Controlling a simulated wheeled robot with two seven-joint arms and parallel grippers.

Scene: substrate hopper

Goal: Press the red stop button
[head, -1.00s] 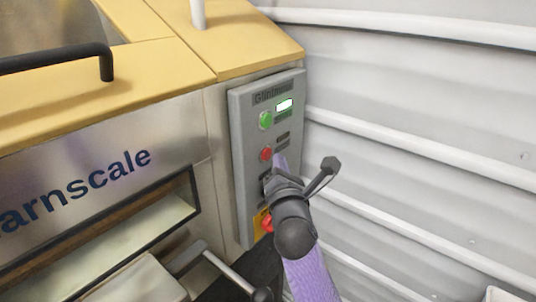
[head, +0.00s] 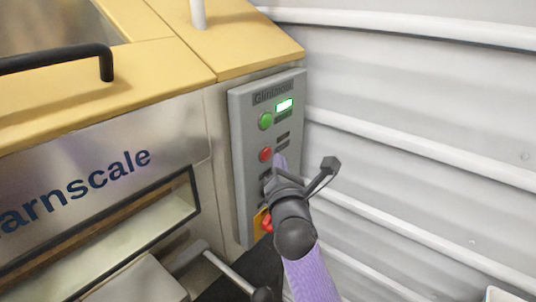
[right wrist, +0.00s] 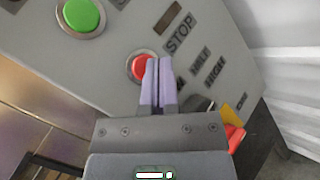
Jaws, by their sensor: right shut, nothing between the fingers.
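The red stop button (head: 265,154) is on the grey control panel (head: 240,200), below a round green button (head: 265,120). In the right wrist view the red stop button (right wrist: 138,68) lies beside the "STOP" label (right wrist: 180,33), partly hidden behind my fingertips. My right gripper (head: 279,160) is shut and empty, with its purple fingers together just beside and below the button in the head view. In the right wrist view the shut fingertips (right wrist: 157,62) overlap the button's right part. I cannot tell whether they touch it. My left gripper is not in view.
A larger red knob (head: 267,222) on a yellow plate sits low on the panel, partly hidden by my right arm. The green button (right wrist: 82,16) is near the top left in the right wrist view. A white ribbed wall (head: 420,120) stands to the right.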

